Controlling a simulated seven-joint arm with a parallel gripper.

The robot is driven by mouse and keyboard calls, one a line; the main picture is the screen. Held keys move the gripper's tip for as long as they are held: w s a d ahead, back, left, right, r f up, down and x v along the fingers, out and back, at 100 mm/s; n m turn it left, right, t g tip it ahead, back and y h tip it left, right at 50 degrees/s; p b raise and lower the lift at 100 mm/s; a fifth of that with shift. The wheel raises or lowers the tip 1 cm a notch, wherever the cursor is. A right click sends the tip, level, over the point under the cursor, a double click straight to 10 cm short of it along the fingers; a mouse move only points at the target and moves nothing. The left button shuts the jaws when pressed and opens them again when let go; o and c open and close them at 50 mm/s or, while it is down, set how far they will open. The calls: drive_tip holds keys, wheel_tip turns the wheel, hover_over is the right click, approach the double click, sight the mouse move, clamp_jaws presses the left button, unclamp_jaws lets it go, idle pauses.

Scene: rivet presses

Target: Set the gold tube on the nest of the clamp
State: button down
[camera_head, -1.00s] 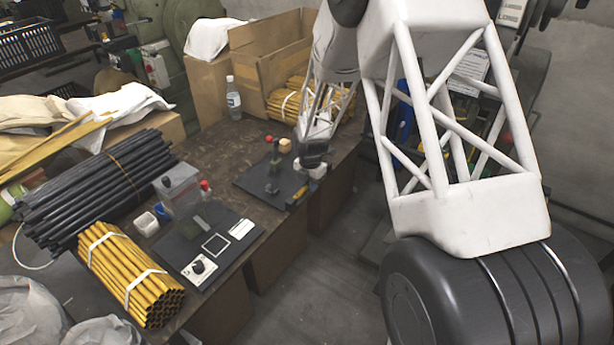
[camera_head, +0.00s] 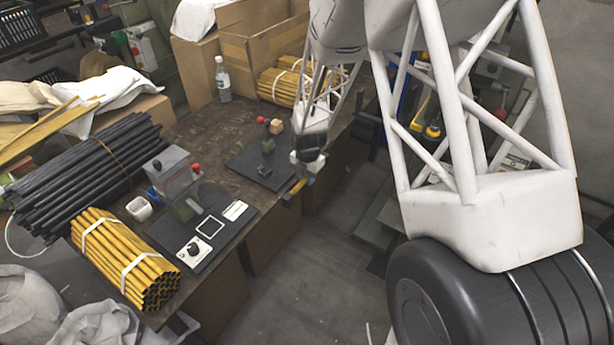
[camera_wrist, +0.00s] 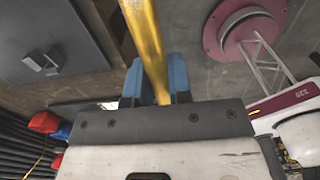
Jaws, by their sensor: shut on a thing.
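My gripper (camera_head: 297,186) is just off the right front edge of the dark base plate of the clamp. In the wrist view its blue fingers (camera_wrist: 157,82) are shut on the gold tube (camera_wrist: 144,38), which sticks out past the fingertips toward the top. In the head view the tube is hardly visible, only a small yellowish bit at the fingers. The clamp (camera_head: 267,146) has a red knob and a wooden-coloured block at its back. A small dark block, apparently the nest (camera_head: 264,171), sits on the plate's front part. It also shows at upper left in the wrist view (camera_wrist: 42,62), apart from the tube.
A grey press (camera_head: 174,172) with a red knob stands on another dark plate to the left. A gold tube bundle (camera_head: 122,258) and black tubes (camera_head: 85,175) lie further left. A bottle (camera_head: 222,80) and a cardboard box (camera_head: 236,60) stand behind.

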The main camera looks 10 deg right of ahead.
idle(0.3)
drive_tip(key=w+a, duration=0.3)
drive_tip(key=w, duration=0.1)
drive_tip(key=shift+w+a+r, duration=0.15)
drive_tip(key=shift+w+a, duration=0.2)
drive_tip(key=shift+a, duration=0.05)
hover_over(283, 156)
drive_tip(key=shift+f, duration=0.75)
idle(0.5)
drive_tip(key=shift+f, duration=1.75)
drive_tip(key=shift+f, duration=0.1)
